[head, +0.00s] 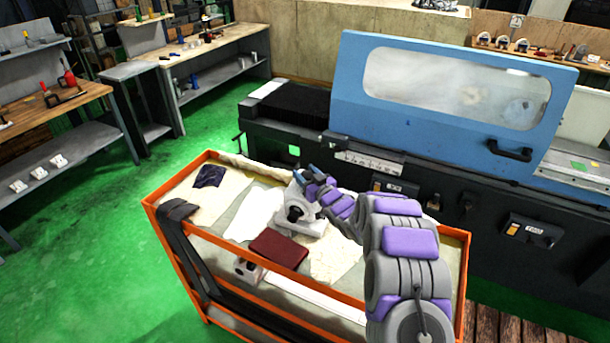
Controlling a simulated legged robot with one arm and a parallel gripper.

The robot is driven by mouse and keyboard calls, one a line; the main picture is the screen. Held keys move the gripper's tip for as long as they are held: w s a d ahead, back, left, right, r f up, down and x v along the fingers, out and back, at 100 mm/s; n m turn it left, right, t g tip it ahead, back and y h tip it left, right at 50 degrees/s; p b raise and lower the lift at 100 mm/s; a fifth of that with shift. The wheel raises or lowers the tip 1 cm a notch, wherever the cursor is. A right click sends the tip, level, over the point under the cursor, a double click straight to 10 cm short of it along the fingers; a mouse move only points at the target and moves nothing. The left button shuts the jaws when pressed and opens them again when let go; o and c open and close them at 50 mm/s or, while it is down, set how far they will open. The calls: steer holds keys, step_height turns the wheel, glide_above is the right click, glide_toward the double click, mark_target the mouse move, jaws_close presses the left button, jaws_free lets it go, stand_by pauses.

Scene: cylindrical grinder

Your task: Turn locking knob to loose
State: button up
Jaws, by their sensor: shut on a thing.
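A light grey fixture (305,224) with a dark round opening stands on the orange cart's top. My arm reaches over the cart from the right. My gripper (307,174), with blue finger ends, is at the fixture's upper edge. It is shut on a small part there, which I take to be the locking knob. The fingers hide most of that part, so its turn position cannot be told.
The orange cart (219,157) also bears a dark red box (278,250) in front of the fixture and a dark cloth (212,175). The blue-hooded grinder (440,122) stands behind. Workbenches (214,59) are at left, with open green floor (90,240) between.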

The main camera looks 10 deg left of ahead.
steer(key=shift+s+d, duration=0.1)
steer(key=shift+d, duration=0.1)
steer(key=shift+c, duration=1.4)
steer(key=shift+r+y+p, duration=0.15)
steer(key=shift+y+p, duration=0.15)
steer(key=shift+r+n+g+y+p, duration=0.2)
steer(key=shift+n+g+y+p, duration=0.1)
steer(key=shift+n+g+p, duration=0.25)
steer(key=n+g+y+p, duration=0.2)
steer(key=g+y+p, duration=0.1)
steer(key=shift+n, duration=0.25)
steer(key=shift+a+f+n+g+y, duration=0.15)
steer(key=shift+n+g+y, duration=0.35)
steer(key=shift+g, duration=0.35)
steer(key=shift+d+f+n+g+y, duration=0.15)
steer(key=shift+n+g+y, duration=0.15)
steer(key=shift+n+g, duration=0.4)
steer(key=shift+a+n+g+b, duration=0.1)
steer(key=shift+n+g+b, duration=0.2)
steer(key=shift+g+b, duration=0.3)
steer(key=shift+n+g+y+b, duration=0.3)
steer(key=shift+g+y+b, duration=0.15)
steer(key=shift+b, duration=0.35)
steer(key=shift+r+n+g+b, duration=0.1)
steer(key=shift+n+g+b, duration=0.2)
steer(key=shift+g+b, duration=0.25)
